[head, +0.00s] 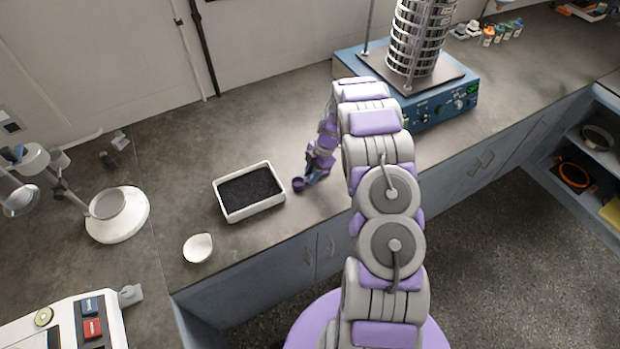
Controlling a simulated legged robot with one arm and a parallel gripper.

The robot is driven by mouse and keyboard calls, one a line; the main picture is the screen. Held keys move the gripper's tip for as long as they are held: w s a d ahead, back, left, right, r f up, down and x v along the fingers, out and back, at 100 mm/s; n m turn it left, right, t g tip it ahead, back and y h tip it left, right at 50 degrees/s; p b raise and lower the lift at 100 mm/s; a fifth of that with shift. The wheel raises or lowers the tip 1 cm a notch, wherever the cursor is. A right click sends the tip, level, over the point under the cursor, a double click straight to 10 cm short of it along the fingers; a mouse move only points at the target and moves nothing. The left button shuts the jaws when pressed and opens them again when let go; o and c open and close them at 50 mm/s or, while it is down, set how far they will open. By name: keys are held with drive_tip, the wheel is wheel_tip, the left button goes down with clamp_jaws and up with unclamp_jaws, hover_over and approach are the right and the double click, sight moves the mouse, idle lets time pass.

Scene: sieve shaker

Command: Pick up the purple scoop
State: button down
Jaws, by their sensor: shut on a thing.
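The purple scoop (298,185) is a small dark purple cup at the tip of my gripper, just right of the white tray. My gripper (311,178) points down toward the counter and is shut on the scoop. The fingers and any handle are small and partly hidden by the gripper itself. I cannot tell whether the scoop touches the counter or is held just above it.
A white tray (219,198) of black grains stands left of my gripper, with a white bowl (198,247) in front. A blue sieve shaker (455,104) stands behind my arm. A white round stand (126,221) is at left. Counter behind the tray is clear.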

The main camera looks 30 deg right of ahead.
sight(307, 178)
drive_tip(key=shift+r, duration=0.75)
wheel_tip(307, 178, up, 2)
drive_tip(key=shift+s+r+p, duration=0.1)
drive_tip(key=shift+r+p, duration=0.1)
drive_tip(key=shift+p, duration=0.3)
drive_tip(key=s+a, duration=0.1)
drive_tip(key=s, duration=0.4)
drive_tip(key=s+a+p, duration=0.1)
drive_tip(key=s+a, duration=0.1)
drive_tip(key=s, duration=0.3)
drive_tip(key=s+a+r, duration=0.1)
drive_tip(key=s+a, duration=0.1)
drive_tip(key=s, duration=0.2)
drive_tip(key=shift+s+a, duration=0.25)
drive_tip(key=shift+s, duration=0.15)
drive_tip(key=c, duration=1.5)
unclamp_jaws()
drive_tip(key=shift+c, duration=0.2)
clamp_jaws()
